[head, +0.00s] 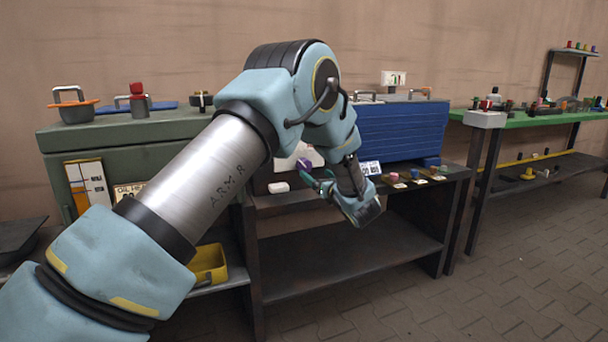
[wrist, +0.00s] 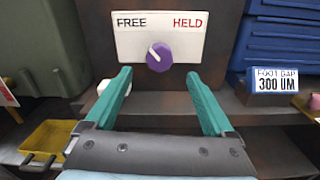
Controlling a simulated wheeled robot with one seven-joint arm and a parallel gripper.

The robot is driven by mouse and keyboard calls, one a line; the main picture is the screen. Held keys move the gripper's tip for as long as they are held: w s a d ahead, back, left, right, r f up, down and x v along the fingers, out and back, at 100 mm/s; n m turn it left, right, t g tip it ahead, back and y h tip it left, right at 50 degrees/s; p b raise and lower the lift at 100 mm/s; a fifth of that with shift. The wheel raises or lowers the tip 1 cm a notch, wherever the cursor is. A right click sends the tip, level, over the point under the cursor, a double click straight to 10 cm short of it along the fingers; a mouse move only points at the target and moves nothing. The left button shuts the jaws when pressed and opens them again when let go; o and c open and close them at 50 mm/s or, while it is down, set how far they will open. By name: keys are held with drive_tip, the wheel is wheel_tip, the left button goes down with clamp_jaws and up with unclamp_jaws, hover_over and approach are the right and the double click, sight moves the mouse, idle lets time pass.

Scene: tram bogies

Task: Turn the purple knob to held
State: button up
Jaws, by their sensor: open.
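The purple knob (wrist: 159,58) sits on a white plate (wrist: 133,44) marked FREE at left and HELD at right in the wrist view. Its white pointer line slants up and left, toward FREE. My gripper (wrist: 160,74) is open, its two teal fingers apart below and to either side of the knob. Nothing shows between the fingers, and they do not appear to grip the knob. In the head view the knob (head: 304,164) shows just above the teal fingers (head: 317,180), and my arm hides part of the plate.
A small white block (head: 279,187) lies on the dark shelf left of my gripper. Blue stacked trays (head: 402,130) stand to the right, with a FOOT GAP 300 UM label (wrist: 283,80) in front. A yellow bin (head: 209,264) sits lower left.

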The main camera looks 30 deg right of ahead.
sight(306, 166)
drive_tip(key=w, duration=0.3)
drive_tip(key=w+d, duration=0.1)
drive_tip(key=w, duration=0.6)
drive_tip(key=shift+w+d, duration=0.15)
drive_tip(key=shift+w, duration=0.1)
drive_tip(key=shift+c, duration=0.2)
drive_tip(key=c, duration=1.3)
